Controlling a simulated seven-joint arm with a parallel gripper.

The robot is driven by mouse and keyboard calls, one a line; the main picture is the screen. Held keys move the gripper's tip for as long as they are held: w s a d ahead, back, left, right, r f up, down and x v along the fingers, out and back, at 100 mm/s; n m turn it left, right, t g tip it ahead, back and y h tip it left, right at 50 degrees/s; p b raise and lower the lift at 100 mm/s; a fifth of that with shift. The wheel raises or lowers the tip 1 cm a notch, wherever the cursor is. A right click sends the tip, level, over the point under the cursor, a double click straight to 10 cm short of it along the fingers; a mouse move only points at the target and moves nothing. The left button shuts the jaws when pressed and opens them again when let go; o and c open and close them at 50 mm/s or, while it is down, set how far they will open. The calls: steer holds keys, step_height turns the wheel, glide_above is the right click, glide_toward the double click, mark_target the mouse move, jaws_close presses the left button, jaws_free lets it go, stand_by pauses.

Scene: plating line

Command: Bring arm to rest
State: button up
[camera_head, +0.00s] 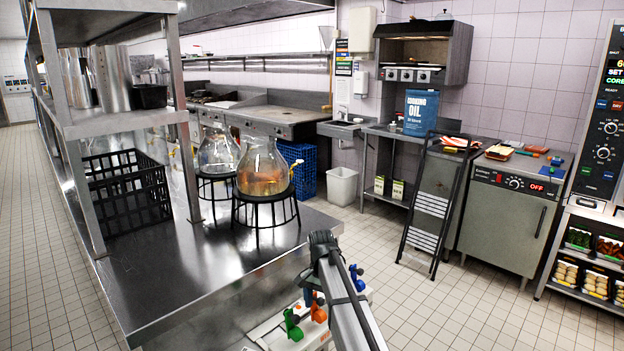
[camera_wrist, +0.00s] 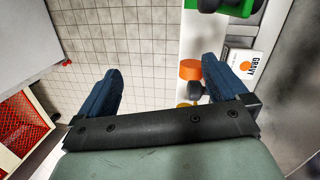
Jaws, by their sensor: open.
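In the wrist view my gripper (camera_wrist: 158,85) is open, its two blue fingers wide apart with tiled floor between them and nothing held. The right finger shows close beside an orange knob (camera_wrist: 190,69) on a white unit; I cannot tell if they touch. In the head view my arm reaches in from the bottom edge beside the same kind of white unit (camera_head: 280,333), which carries a green handle (camera_head: 292,325) and an orange handle (camera_head: 318,313).
A steel counter (camera_head: 150,290) holds two glass dispensers on black stands and a black crate (camera_head: 127,190). A small ladder (camera_head: 432,205) leans at the steel cabinet (camera_head: 510,215). A red crate (camera_wrist: 22,125) lies left in the wrist view. The tiled floor is open at the lower right.

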steer(key=s+d+f+n+g, duration=0.15)
steer(key=s+d+f, duration=0.35)
steer(key=s+f, duration=0.75)
steer(key=s+d+f+n+g, duration=0.15)
steer(key=s+d+f, duration=0.25)
steer(key=s+f, duration=0.85)
steer(key=s+d+f+n, duration=0.1)
steer(key=s+f, duration=0.4)
steer(key=s, duration=0.3)
steer(key=s+d+f+n+g, duration=0.1)
steer(key=s+d+f, duration=0.1)
steer(key=s+f, duration=0.4)
steer(key=s+d+f+n, duration=0.2)
steer(key=s+f, duration=0.3)
steer(key=s, duration=0.6)
steer(key=shift+s+f+g, duration=0.25)
steer(key=shift+s+g, duration=0.15)
